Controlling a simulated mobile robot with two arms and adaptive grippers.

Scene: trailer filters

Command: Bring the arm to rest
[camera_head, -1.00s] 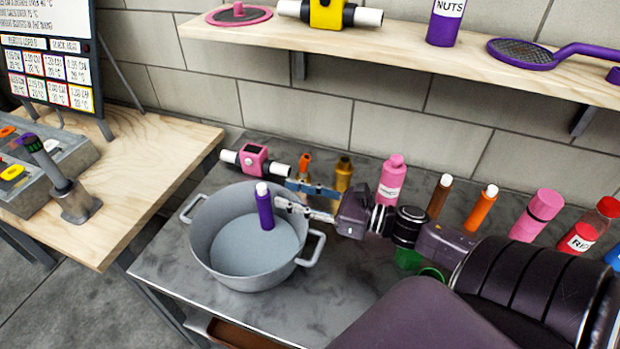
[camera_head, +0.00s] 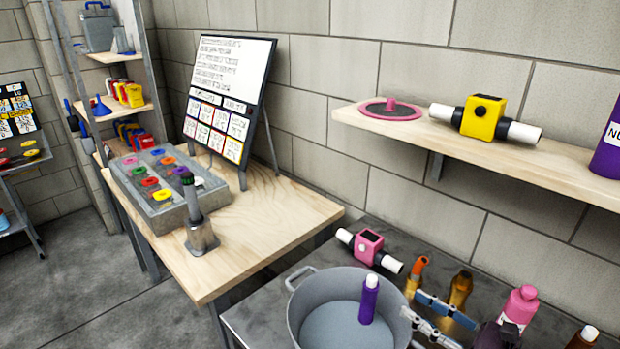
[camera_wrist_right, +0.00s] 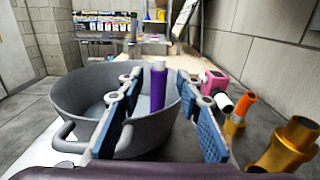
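My right gripper (camera_head: 413,304) is at the lower right of the head view, over the right rim of a grey pot. Its two blue-padded fingers are spread and empty. The purple bottle (camera_head: 368,300) with a white cap stands in the pot, just left of the fingertips and apart from them. In the right wrist view the open fingers frame the purple bottle (camera_wrist_right: 158,88), which is beyond their tips. Most of my right arm is outside the head view. My left gripper is in neither view.
The grey pot (camera_head: 303,312) stands on a dark worktop. A wooden table (camera_head: 262,210) holds a button box and a board. A wall shelf (camera_head: 560,163) runs above.

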